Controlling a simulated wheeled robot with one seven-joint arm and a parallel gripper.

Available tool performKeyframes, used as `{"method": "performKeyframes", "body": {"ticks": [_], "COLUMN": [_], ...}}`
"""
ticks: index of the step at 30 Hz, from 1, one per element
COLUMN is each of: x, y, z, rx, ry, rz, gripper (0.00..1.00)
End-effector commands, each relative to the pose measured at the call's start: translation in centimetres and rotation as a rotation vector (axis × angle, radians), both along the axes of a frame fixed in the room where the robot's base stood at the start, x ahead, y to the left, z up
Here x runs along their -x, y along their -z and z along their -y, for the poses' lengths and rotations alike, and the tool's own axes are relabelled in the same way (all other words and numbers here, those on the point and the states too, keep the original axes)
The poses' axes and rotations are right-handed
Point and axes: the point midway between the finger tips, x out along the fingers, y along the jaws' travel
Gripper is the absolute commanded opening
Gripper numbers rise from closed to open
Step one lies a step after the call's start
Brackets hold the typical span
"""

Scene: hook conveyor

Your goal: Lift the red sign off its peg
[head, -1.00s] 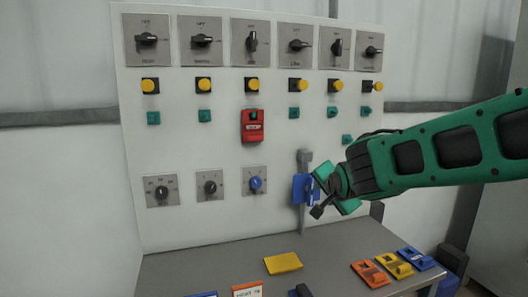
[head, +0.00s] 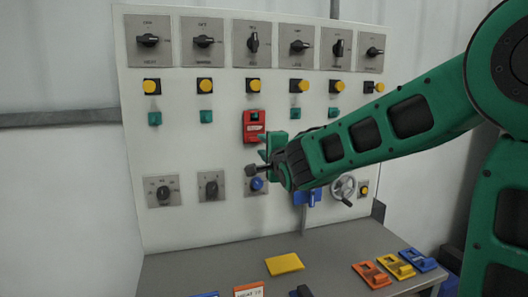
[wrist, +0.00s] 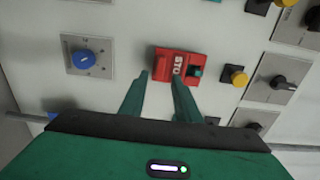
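The red sign (head: 254,126) hangs on the white panel, below a yellow button. In the wrist view the red sign (wrist: 178,63) shows white lettering and lies just beyond my fingertips. My gripper (head: 264,154) is in front of the panel, just below and to the right of the sign. In the wrist view my gripper (wrist: 160,77) has its two green fingers apart with nothing between them. The fingertips are at the sign's near edge; I cannot tell whether they touch it. The peg itself cannot be made out clearly.
A blue knob (head: 257,184) sits below the sign and a yellow button (head: 253,86) above it. A blue tag (head: 308,197) and a handwheel (head: 344,188) are partly behind my arm. The grey table (head: 210,268) holds a yellow plate (head: 284,264) and several colored tags.

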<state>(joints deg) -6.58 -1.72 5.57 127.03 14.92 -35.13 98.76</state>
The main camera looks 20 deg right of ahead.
Motion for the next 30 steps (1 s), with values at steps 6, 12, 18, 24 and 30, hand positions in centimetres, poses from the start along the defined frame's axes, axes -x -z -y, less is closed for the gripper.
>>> {"method": "performKeyframes", "body": {"ticks": [6,12,18,24,30], "x": [-2.3,-4.4,-6.3,-7.7,-8.2], "y": [0.0,0.0,0.1,0.1,0.0], "z": [0.0,0.0,0.0,0.0,0.0], "rx": [0.0,0.0,0.001,0.0,0.0], "ry": [0.0,0.001,0.0,0.001,0.001], "rz": [0.0,-0.001,-0.001,-0.002,-0.001], "gripper": [0.3,0.3,0.3,0.3,0.3]}}
